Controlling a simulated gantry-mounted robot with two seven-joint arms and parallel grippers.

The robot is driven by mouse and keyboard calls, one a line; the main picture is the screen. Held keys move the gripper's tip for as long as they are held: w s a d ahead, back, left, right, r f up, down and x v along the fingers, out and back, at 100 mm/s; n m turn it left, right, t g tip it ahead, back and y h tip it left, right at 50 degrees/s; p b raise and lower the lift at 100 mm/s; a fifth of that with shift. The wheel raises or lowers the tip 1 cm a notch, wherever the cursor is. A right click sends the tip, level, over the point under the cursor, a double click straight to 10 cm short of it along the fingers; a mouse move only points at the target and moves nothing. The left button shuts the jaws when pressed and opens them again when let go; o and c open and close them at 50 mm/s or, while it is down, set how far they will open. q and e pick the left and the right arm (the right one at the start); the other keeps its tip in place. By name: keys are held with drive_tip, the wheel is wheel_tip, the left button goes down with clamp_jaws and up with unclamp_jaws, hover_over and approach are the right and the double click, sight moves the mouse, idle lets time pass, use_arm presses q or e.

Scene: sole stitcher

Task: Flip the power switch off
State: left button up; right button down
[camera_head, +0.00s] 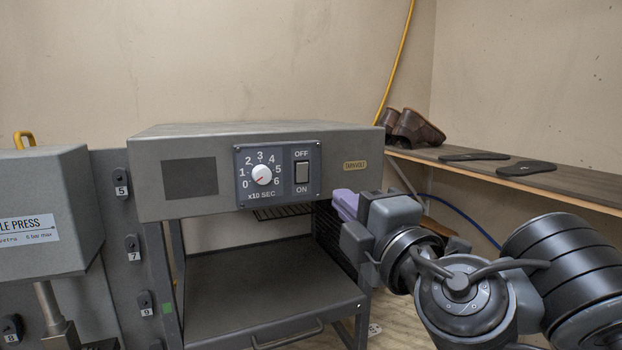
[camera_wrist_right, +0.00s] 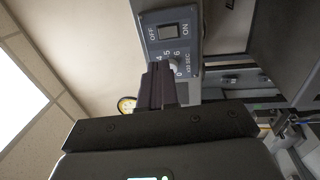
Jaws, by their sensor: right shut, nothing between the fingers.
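The power switch (camera_head: 302,172) is a grey rocker on the control panel, with OFF printed above it and ON below. I cannot tell which end is pressed in. The switch also shows in the right wrist view (camera_wrist_right: 167,32), where the panel appears turned sideways. My right gripper (camera_head: 343,204) is shut and empty, with purple fingers. In the head view it is right of and below the switch, apart from it. In the right wrist view the dark closed fingers (camera_wrist_right: 160,78) point toward the panel and overlap part of the dial's markings. My left gripper is not in view.
A white dial (camera_head: 262,174) sits left of the switch on the grey machine housing (camera_head: 350,146). An open shelf (camera_head: 270,280) lies below. A wooden shelf (camera_head: 560,180) with brown shoes (camera_head: 418,130) and dark soles is at right. A grey press (camera_head: 45,215) stands at left.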

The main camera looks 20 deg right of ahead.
drive_tip(key=shift+w+b, duration=0.9)
drive_tip(key=shift+b, duration=1.15)
drive_tip(key=p, duration=0.2)
approach(305, 168)
drive_tip(key=w, duration=0.3)
drive_tip(key=w+r, duration=0.1)
drive_tip(key=w, duration=0.2)
drive_tip(key=shift+a+r, duration=0.1)
drive_tip(key=shift+w, duration=0.4)
drive_tip(key=shift+w, duration=0.15)
